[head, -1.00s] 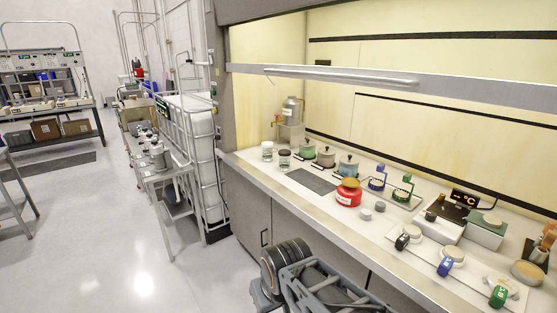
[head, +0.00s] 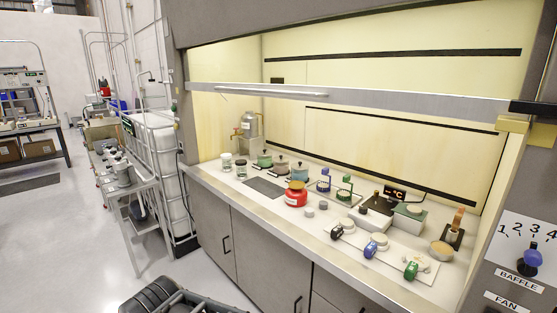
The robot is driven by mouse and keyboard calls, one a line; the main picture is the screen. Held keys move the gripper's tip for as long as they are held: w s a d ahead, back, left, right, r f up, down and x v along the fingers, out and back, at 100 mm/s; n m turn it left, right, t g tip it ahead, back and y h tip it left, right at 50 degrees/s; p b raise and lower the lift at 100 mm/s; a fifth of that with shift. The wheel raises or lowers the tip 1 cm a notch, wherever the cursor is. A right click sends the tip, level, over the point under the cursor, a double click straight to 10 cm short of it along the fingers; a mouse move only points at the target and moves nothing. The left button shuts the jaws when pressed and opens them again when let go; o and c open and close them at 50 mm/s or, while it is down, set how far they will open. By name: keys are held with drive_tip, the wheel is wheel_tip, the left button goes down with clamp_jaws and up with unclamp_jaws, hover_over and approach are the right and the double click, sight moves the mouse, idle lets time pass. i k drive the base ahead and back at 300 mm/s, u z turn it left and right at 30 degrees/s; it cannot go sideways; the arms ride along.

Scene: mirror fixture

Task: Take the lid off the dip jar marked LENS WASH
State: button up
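Three lidded pots stand in a row at the back of the hood bench: a green one (head: 264,161), a grey-brown one (head: 281,168) and a blue one (head: 300,173). Two small jars, one pale-lidded (head: 227,160) and one dark-lidded (head: 241,169), stand to their left. A red container (head: 295,198) with an orange-tan top stands nearer the front. The labels are too small to read, so I cannot tell which is marked LENS WASH. My gripper is not in view; only dark parts of my own body show at the bottom edge.
A dark mat (head: 264,187) lies left of the red container. Small grey discs (head: 309,212) lie right of it. Racks, a °C display (head: 395,194) and colored-handled valves (head: 370,249) fill the right. The raised sash bar (head: 330,94) crosses above. A cart (head: 125,185) stands left.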

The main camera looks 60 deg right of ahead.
sight(280, 159)
drive_tip(key=z, duration=0.2)
drive_tip(key=i, duration=1.95)
drive_tip(key=z, duration=1)
drive_tip(key=i, duration=1.1)
drive_tip(key=z, duration=0.9)
